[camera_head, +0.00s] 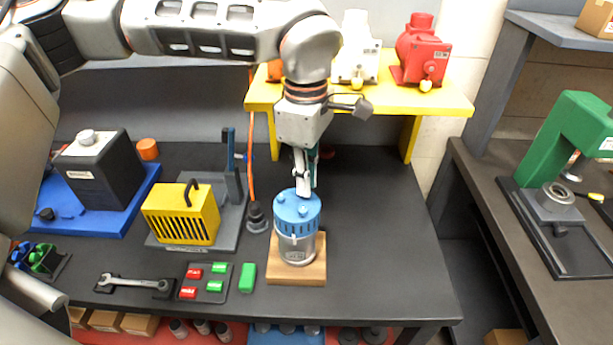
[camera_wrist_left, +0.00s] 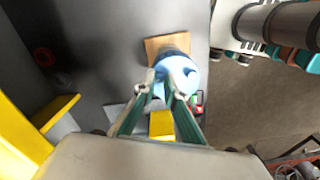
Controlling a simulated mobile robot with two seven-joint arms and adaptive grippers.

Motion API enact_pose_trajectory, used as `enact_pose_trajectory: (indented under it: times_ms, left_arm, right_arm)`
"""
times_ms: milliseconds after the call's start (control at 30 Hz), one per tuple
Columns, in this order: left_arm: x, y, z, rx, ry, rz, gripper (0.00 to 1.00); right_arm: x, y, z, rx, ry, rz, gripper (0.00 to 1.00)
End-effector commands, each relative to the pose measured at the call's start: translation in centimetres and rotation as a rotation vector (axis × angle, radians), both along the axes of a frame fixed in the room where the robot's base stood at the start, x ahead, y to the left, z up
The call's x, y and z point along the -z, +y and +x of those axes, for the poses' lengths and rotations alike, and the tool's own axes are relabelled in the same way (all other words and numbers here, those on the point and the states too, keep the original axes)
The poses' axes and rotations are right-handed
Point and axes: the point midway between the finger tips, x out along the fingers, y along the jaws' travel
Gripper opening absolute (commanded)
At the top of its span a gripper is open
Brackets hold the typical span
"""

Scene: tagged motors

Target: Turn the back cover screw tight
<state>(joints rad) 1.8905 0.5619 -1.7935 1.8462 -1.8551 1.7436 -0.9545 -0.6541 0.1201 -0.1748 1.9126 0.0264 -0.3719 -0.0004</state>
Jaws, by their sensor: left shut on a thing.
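The motor (camera_head: 296,249) stands upright on a wooden block, with a grey metal body and a blue back cover (camera_head: 291,207) on top. Small blue knobs stand up from the cover's rim. My left gripper (camera_head: 308,191) points straight down at the right rear part of the cover, its fingertips at the cover's top. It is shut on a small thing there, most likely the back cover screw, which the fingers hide. In the left wrist view, the fingertips (camera_wrist_left: 170,90) lie over the light-blue cover (camera_wrist_left: 178,68). My right gripper is not in view.
Left of the motor are a yellow grilled unit (camera_head: 180,214), a black box on a blue base (camera_head: 98,172), a wrench (camera_head: 134,283) and a tag tray (camera_head: 206,283). A yellow shelf (camera_head: 385,99) holds motors behind. The dark table (camera_head: 386,235) is clear to the right.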

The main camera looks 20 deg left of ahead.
Motion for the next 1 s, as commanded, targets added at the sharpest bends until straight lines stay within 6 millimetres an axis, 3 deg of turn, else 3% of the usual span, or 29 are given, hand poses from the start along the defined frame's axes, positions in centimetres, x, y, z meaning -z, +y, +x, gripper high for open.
enact_pose_trajectory:
  times_ms: [500, 1000]
  left_arm:
    - [-0.48, -0.09, 0.36, 0.37, -0.014, -0.004, 0.0]
    - [-0.47, -0.08, 0.38, 0.458, -0.015, -0.004, 0.0]
  right_arm:
    - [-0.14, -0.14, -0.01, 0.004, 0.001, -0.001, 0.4]
    - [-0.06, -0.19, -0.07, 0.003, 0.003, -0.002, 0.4]
